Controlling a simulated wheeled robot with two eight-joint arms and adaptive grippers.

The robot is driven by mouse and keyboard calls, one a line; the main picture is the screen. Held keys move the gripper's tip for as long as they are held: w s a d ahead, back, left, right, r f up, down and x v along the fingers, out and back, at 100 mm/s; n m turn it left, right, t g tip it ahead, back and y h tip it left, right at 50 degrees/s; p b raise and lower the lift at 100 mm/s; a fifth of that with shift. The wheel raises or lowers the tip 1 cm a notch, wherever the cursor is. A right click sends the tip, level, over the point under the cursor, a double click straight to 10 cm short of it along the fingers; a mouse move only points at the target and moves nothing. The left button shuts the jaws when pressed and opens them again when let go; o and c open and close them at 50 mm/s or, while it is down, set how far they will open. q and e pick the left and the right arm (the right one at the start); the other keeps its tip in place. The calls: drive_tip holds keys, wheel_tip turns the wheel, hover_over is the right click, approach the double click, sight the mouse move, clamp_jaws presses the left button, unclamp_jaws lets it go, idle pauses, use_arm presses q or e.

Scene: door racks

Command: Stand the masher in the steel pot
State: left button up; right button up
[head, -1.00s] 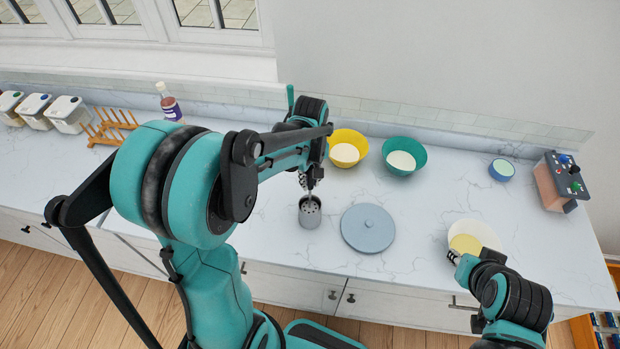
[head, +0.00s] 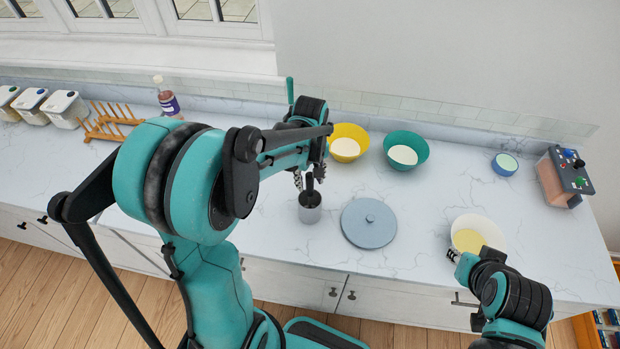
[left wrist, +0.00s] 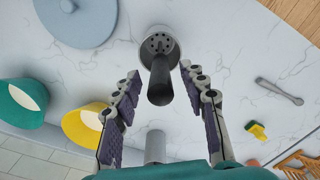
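The round lid (head: 369,225) lies right of the pot. Yellow (head: 347,140) and green (head: 405,150) bowls stand behind; a pale bowl (head: 478,235) is at right. A grey utensil (left wrist: 279,91) lies on the counter. A wooden rack (head: 108,122) and bottle (head: 168,101) stand left.

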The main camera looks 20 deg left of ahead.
use_arm(q)
wheel_tip(320, 180, up, 12)
idle(0.6)
idle(0.7)
drive_tip(key=s+d+f+m+t+b, duration=0.2)
drive_tip(key=s+f+m+b, duration=0.3)
drive_tip(key=f+b, duration=0.4)
drive_tip(key=s+d+f+m+t+b, duration=0.2)
drive_tip(key=s+f+m+t+b, duration=0.3)
drive_tip(key=f+b, duration=0.4)
wheel_tip(320, 180, down, 2)
drive_tip(key=shift+s+d+f+b, duration=0.3)
drive_tip(key=shift+s+d, duration=0.1)
drive_tip(key=shift+s, duration=0.35)
